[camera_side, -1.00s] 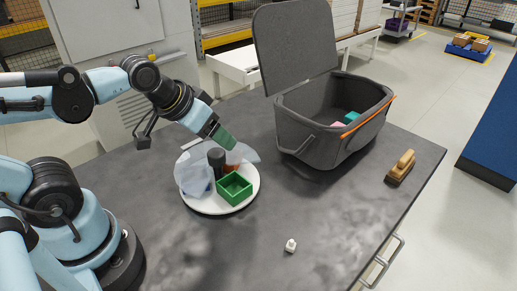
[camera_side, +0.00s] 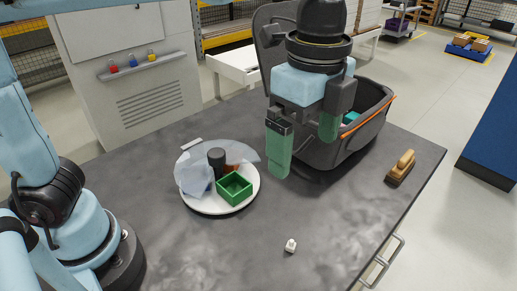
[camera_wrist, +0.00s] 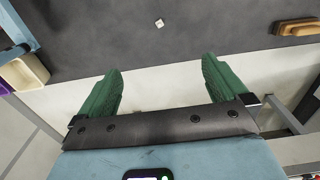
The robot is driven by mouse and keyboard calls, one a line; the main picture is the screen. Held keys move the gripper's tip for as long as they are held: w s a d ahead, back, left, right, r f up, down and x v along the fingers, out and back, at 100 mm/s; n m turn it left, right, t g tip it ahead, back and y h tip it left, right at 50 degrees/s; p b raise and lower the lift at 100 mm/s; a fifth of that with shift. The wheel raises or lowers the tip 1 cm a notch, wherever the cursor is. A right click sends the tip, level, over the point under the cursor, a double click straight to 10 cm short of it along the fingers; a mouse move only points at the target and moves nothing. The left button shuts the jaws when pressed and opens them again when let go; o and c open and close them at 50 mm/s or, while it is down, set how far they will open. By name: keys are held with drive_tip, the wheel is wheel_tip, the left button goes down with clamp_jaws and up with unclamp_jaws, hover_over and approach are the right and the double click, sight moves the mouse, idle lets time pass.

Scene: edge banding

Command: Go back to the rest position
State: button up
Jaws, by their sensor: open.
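My gripper (camera_side: 303,158) points down with its two green fingers spread wide and nothing between them. In the side view it is in front of the dark grey lidded bin (camera_side: 318,157) and hides part of it.
A white round plate (camera_side: 222,209) holds a green square box (camera_side: 234,188), a black cylinder (camera_side: 216,161) and translucent sheets. A small white piece (camera_side: 290,246) and a wooden-handled brush (camera_side: 401,167) lie on the dark table (camera_side: 340,215). The table's front middle is mostly clear.

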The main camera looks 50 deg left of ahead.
wheel_tip(320, 180, down, 10)
idle(0.6)
drive_tip(key=shift+r, duration=0.1)
idle(0.5)
wheel_tip(320, 180, up, 10)
drive_tip(key=n+t, duration=0.7)
drive_tip(key=n, duration=1)
hover_over(216, 158)
wheel_tip(216, 158, down, 10)
drive_tip(key=shift+d, duration=0.25)
drive_tip(key=shift+a+n, duration=0.2)
drive_tip(key=shift+n, duration=0.2)
drive_tip(key=shift+c, duration=1.1)
drive_tip(key=shift+a, duration=0.1)
drive_tip(key=shift+c, duration=1.3)
drive_tip(key=c, duration=0.5)
